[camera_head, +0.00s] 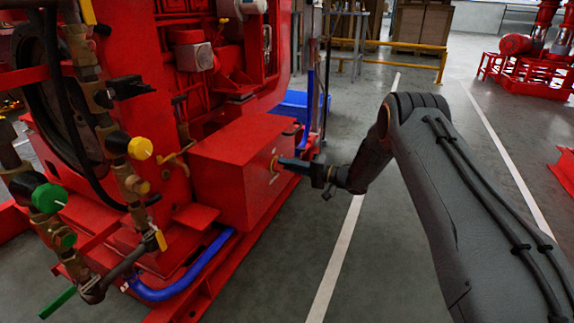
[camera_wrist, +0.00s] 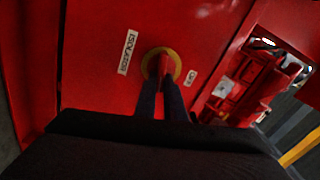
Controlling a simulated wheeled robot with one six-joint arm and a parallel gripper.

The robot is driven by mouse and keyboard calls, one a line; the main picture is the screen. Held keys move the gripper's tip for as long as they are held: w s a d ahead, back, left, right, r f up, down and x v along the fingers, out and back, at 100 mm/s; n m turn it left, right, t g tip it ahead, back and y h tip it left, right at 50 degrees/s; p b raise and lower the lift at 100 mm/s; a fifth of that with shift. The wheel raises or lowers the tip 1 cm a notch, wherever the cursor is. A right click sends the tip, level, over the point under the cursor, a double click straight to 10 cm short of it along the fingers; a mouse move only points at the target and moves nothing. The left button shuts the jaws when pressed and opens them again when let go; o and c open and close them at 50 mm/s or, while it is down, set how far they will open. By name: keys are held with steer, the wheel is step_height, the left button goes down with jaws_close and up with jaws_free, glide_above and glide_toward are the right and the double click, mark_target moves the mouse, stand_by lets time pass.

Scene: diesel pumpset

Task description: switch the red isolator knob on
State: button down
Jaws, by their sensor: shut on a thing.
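The red isolator knob (camera_wrist: 164,65) sits on a round yellow plate (camera_wrist: 176,58) on the face of a red box. My gripper (camera_wrist: 161,84) is shut on the knob, with one dark finger on each side of it. An "ISOLATOR" label (camera_wrist: 129,52) is left of the knob and a small label (camera_wrist: 190,78) is to its right. In the head view, my gripper (camera_head: 281,164) reaches the right face of the red box (camera_head: 235,165). There the fingers hide most of the knob, and only the yellow plate's edge shows.
Pipes with a yellow knob (camera_head: 140,148) and a green knob (camera_head: 48,198) stand at the left. A blue hose (camera_head: 185,277) runs low below the box. A yellow rail (camera_head: 405,47) is at the back.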

steer(key=shift+f+m, duration=0.25)
steer(key=shift+m, duration=1.05)
steer(key=c, duration=1.8)
jaws_free()
steer(key=shift+c, duration=0.2)
steer(key=p+v, duration=0.2)
steer(key=v, duration=0.6)
steer(key=shift+p, duration=0.4)
